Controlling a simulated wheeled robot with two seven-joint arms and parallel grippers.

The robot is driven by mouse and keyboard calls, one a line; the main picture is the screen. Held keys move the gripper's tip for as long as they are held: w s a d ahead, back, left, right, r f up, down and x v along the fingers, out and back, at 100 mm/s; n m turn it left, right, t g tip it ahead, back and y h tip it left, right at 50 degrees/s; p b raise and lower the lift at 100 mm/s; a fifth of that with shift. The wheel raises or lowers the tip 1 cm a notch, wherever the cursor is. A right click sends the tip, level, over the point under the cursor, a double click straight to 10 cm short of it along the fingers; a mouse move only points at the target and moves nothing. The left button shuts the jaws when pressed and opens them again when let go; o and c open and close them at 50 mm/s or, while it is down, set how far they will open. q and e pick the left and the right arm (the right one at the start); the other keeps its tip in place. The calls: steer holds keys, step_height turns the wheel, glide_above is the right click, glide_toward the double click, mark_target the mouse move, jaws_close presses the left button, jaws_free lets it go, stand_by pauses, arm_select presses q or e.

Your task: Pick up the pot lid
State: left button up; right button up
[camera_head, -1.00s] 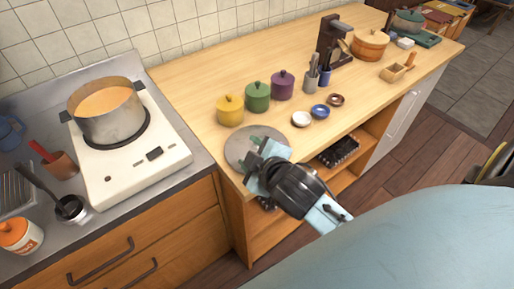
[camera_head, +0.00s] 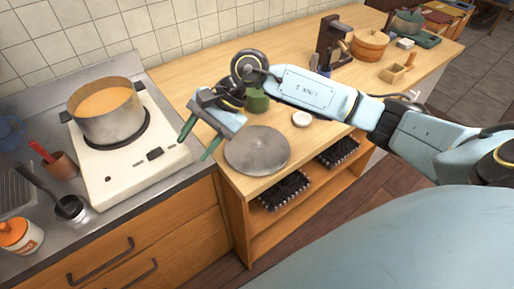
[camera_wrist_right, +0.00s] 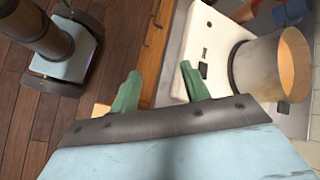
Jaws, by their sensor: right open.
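The pot lid (camera_head: 257,150) is a flat grey round disc lying on the wooden counter near its front left corner. My right gripper (camera_head: 199,138) is in the air to the left of the lid, over the gap between the lid and the hob, and apart from both. Its two green fingers are spread and empty; they also show in the right wrist view (camera_wrist_right: 160,88), where no lid is visible. The pot (camera_head: 108,112), steel with orange contents, stands uncovered on the hob and also shows in the right wrist view (camera_wrist_right: 268,66). My left gripper is not in view.
The white hob (camera_head: 125,172) is on the steel worktop at left. My right arm hides much of the counter, including parts of the canisters; a green canister (camera_head: 258,103) shows partly. A small white dish (camera_head: 301,119) lies behind the lid. Dark racks fill the shelf below.

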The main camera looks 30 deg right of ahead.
steer(key=w+d+n+h, duration=0.2)
steer(key=d+h, duration=0.3)
steer(key=d, duration=0.6)
steer(key=h, duration=0.3)
glide_above(257, 141)
steer(key=shift+g+h, duration=0.3)
steer(key=f, duration=0.6)
steer(key=shift+s+d+f, duration=0.2)
steer(key=shift+s+f, duration=0.15)
steer(key=shift+s, duration=0.05)
steer(key=shift+w+a+f, duration=0.1)
steer(key=shift+w+f, duration=0.1)
steer(key=shift+f, duration=1.35)
steer(key=shift+w+a+f, duration=0.1)
steer(key=shift+w+f, duration=0.1)
steer(key=shift+f, duration=1.35)
jaws_close()
